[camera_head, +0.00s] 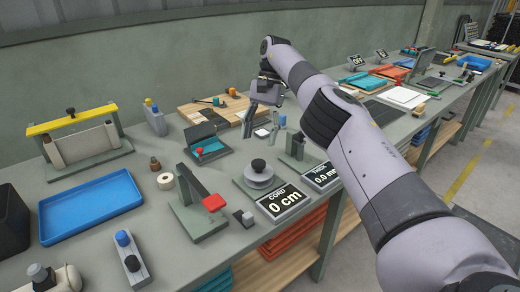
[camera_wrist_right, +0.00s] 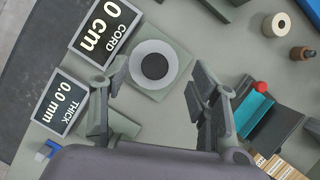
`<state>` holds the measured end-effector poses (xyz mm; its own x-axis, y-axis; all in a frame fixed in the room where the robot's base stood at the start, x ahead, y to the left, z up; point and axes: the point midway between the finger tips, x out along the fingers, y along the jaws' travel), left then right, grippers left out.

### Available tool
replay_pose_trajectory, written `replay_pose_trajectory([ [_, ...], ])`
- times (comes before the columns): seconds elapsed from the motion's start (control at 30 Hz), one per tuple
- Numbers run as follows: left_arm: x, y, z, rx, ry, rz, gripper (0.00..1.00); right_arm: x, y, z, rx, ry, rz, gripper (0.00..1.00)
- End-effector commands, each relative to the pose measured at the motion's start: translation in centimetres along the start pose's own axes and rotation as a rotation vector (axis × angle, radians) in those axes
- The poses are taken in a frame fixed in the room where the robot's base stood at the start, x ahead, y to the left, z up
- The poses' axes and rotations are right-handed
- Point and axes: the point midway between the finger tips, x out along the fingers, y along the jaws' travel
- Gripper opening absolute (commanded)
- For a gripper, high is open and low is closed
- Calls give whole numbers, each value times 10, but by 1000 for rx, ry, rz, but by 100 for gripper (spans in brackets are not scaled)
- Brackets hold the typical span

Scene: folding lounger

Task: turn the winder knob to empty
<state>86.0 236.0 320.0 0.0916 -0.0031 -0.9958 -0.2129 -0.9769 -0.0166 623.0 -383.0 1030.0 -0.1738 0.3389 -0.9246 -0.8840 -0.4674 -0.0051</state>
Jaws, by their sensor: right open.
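The winder (camera_head: 257,182) is a grey disc on a square base with a round black knob (camera_head: 258,166) on top. It stands on the bench behind a sign (camera_head: 285,203) reading "CORD 0 cm". In the right wrist view the black knob (camera_wrist_right: 154,66) shows from above on the grey disc. My right gripper (camera_head: 262,125) is open and empty, above and behind the winder. In the wrist view its fingers (camera_wrist_right: 157,80) stand on either side of the knob, apart from it. My left gripper is not in view.
A "THICK 0.0 mm" sign (camera_head: 321,176) and its gauge (camera_head: 298,150) stand right of the winder. A red-handled lever tool (camera_head: 200,205) and a tape roll (camera_head: 165,181) stand left. A small teal-topped box (camera_head: 210,148) lies behind. A blue tray (camera_head: 90,207) is farther left.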

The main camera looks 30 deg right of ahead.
Motion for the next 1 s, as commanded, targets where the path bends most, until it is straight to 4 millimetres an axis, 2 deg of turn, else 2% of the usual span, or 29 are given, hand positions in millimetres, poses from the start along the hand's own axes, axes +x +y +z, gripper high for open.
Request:
replay_pose_trajectory([
  [0.3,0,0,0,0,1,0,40,-14,1,7,3,0,3,56],
  [1.0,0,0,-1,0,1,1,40,-16,2,8,2,0,3,56],
])
